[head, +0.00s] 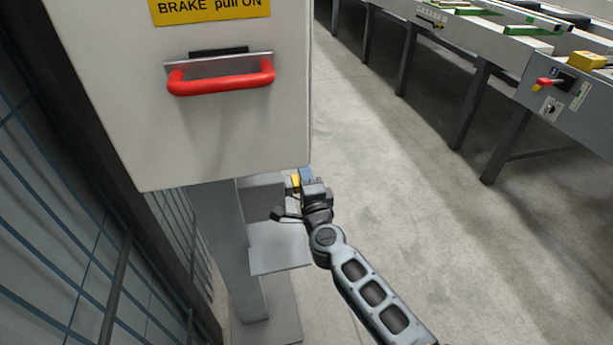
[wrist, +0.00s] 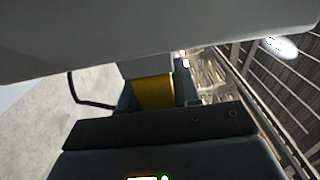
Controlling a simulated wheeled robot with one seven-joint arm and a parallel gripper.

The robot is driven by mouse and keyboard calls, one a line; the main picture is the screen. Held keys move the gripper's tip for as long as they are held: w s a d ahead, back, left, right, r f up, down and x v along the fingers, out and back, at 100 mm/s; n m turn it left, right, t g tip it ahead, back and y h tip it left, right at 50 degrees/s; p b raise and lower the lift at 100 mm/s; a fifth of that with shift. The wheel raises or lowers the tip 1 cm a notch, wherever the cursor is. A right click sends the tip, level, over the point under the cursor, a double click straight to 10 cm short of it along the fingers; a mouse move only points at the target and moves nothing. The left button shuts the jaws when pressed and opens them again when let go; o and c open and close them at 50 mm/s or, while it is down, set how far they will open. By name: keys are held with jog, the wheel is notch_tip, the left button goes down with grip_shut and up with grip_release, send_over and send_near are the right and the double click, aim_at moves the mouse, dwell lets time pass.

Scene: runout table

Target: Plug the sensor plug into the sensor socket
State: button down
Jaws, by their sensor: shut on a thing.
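My gripper (head: 301,181) is at the lower right corner of the large grey cabinet in the head view. It is shut on a yellow plug (head: 295,182), of which only a small part shows there. In the wrist view the yellow plug (wrist: 154,93) sits between the blue fingers of my gripper (wrist: 153,88). A light grey piece (wrist: 145,68) meets the plug's far end; I cannot tell whether it belongs to the plug or to something beyond. A black cable (wrist: 78,98) loops out at the left. I cannot make out the sensor socket in either view.
The grey cabinet (head: 120,110) has a red handle (head: 221,84) and a yellow brake label (head: 210,8). A grey post (head: 228,240) and a small shelf (head: 280,250) are below it. Wire fencing (head: 40,200) is at left. Open floor (head: 400,190) lies to the right.

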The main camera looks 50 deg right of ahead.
jog(key=shift+w+a, duration=0.15)
jog(key=c, duration=0.7)
grip_release()
jog(key=shift+p+v, duration=0.4)
jog(key=shift+v, duration=3.5)
